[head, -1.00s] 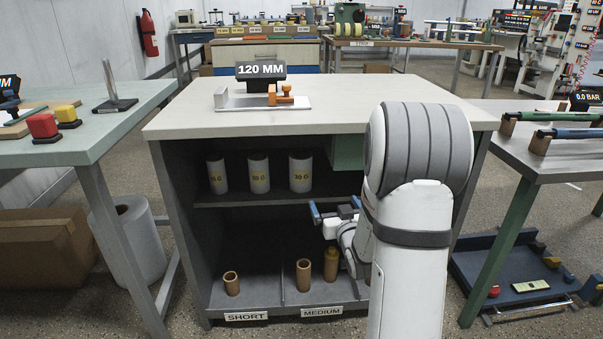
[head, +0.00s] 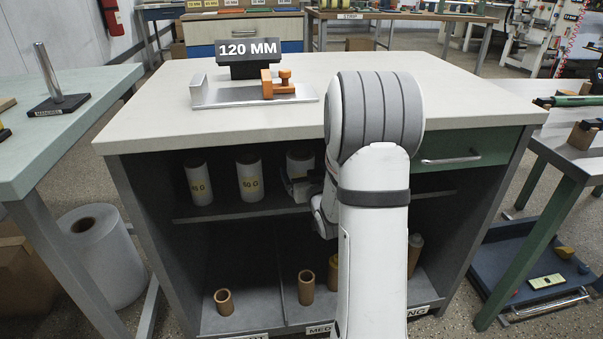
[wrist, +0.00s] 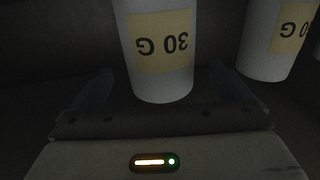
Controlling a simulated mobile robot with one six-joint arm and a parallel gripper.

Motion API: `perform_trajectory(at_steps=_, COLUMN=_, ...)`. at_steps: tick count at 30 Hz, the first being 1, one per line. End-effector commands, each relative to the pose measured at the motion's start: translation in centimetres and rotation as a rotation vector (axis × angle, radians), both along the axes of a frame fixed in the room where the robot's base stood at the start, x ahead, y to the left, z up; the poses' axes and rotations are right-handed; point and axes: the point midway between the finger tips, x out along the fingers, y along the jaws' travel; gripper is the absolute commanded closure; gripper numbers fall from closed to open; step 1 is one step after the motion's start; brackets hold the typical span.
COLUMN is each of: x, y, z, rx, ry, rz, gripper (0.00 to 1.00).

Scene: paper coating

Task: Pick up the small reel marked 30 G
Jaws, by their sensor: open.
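The small reel marked 30 G is a white cylinder with a yellow label. It stands on the upper shelf of the cabinet, rightmost of three reels in the head view (head: 300,162), with my gripper and arm covering part of it. In the wrist view the 30 G reel (wrist: 160,78) is upside down. My gripper (wrist: 161,85) is open, with one blue finger to each side of the reel. Both fingers look apart from it, though the picture is dark there. In the head view my gripper (head: 297,188) is mostly hidden behind my arm.
A second reel (head: 250,180) and a third reel (head: 199,183) stand to the left on the shelf. In the wrist view a neighbouring reel (wrist: 268,45) is close beyond the right finger. Brown tubes (head: 306,287) stand below. The cabinet top (head: 395,85) hangs over the shelf.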

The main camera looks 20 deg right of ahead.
Motion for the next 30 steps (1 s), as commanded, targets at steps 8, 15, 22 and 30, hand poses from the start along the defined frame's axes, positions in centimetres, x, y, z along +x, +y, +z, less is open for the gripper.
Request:
perform_trajectory(at_steps=8, x=3.9, y=-0.6, z=0.0, rx=0.001, ry=-0.002, rz=-0.010, gripper=0.02)
perform_trajectory(at_steps=15, x=4.6, y=-0.8, z=0.2, rx=0.001, ry=0.000, rz=-0.012, gripper=0.02)
perform_trajectory(at_steps=22, x=4.5, y=-0.9, z=0.2, rx=0.001, ry=0.000, rz=-0.013, gripper=0.14)
perform_trajectory(at_steps=30, x=4.5, y=-0.9, z=0.2, rx=0.001, ry=0.000, rz=-0.013, gripper=0.36)
